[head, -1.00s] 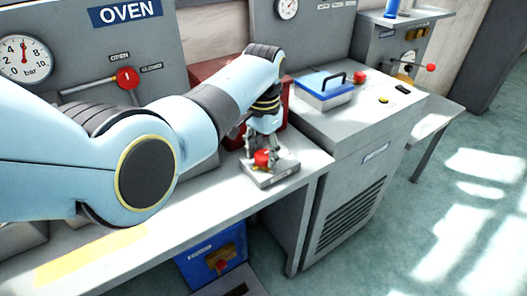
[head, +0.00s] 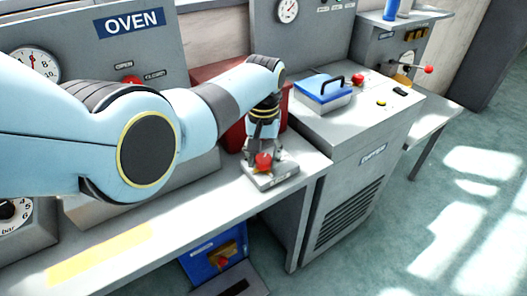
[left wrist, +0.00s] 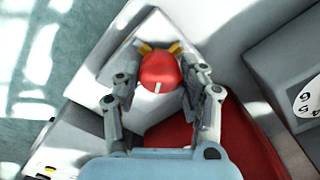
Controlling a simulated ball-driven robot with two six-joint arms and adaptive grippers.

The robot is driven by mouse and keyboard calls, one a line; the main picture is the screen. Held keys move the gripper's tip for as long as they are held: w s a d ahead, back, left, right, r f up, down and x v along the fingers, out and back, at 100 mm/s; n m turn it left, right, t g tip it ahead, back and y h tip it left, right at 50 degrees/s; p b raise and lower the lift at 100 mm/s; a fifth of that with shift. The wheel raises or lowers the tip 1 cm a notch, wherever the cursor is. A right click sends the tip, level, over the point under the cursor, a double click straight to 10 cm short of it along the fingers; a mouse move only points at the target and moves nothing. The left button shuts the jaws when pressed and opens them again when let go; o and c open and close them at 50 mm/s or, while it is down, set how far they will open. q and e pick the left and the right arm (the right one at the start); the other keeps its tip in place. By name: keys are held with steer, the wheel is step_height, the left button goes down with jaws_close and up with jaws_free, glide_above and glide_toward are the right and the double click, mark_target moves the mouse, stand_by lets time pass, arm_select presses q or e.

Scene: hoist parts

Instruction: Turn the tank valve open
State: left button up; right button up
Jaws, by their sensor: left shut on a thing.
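A red round knob (head: 264,163) stands on a small grey block (head: 283,178) near the right end of the bench. I take it for the tank valve, but can read no label on it. My left gripper (head: 262,153) reaches down from above, with its fingers around the knob and shut on it. In the left wrist view the knob (left wrist: 158,72) sits between the fingers of my left gripper (left wrist: 160,47), and a white mark on it points toward the bottom of the picture. My right gripper is not in view.
A red box (head: 237,135) stands close behind the gripper. The oven panel (head: 175,60) is behind my arm, which partly covers its red handle. A blue-lidded case (head: 323,90) stands on the grey cabinet to the right. A blue unit (head: 215,250) is under the bench. Floor is clear at right.

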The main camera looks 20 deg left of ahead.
mark_target(263, 158)
arm_select(q)
steer(key=n+p, duration=0.1)
steer(key=n, duration=0.4)
steer(key=shift+n, duration=0.3)
steer(key=n+p, duration=0.1)
steer(key=n, duration=0.4)
steer(key=shift+n, duration=0.4)
steer(key=o, duration=1.2)
step_height(263, 158, up, 12)
